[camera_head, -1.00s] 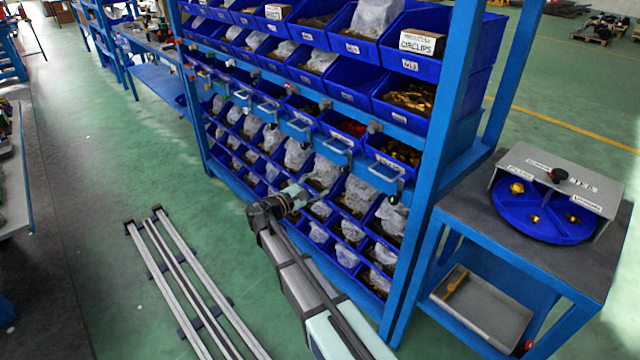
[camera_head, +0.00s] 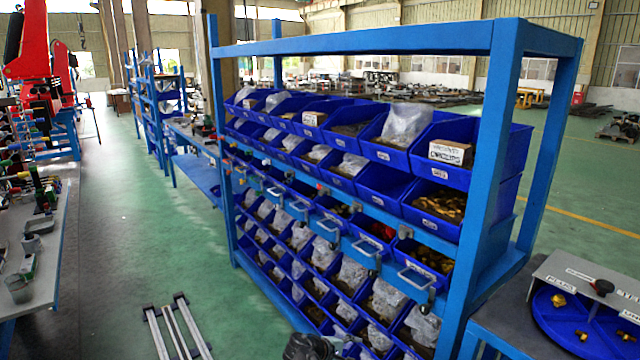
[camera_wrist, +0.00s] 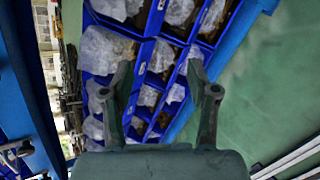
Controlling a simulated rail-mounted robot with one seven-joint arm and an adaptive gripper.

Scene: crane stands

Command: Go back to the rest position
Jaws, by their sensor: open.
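My gripper (camera_wrist: 158,88) shows in the wrist view with its two fingers spread apart and nothing between them. Beyond the fingers are blue bins (camera_wrist: 165,55) holding clear plastic bags; I cannot tell the exact gap to them. In the head view only a dark part of my arm shows at the bottom edge, in front of the lower bins of the blue rack (camera_head: 360,45). My fingers are out of that view.
A workbench (camera_head: 40,260) with tools stands at the left. Rails (camera_head: 178,330) lie on the green floor. A table with a blue round tray (camera_head: 560,325) stands at the right.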

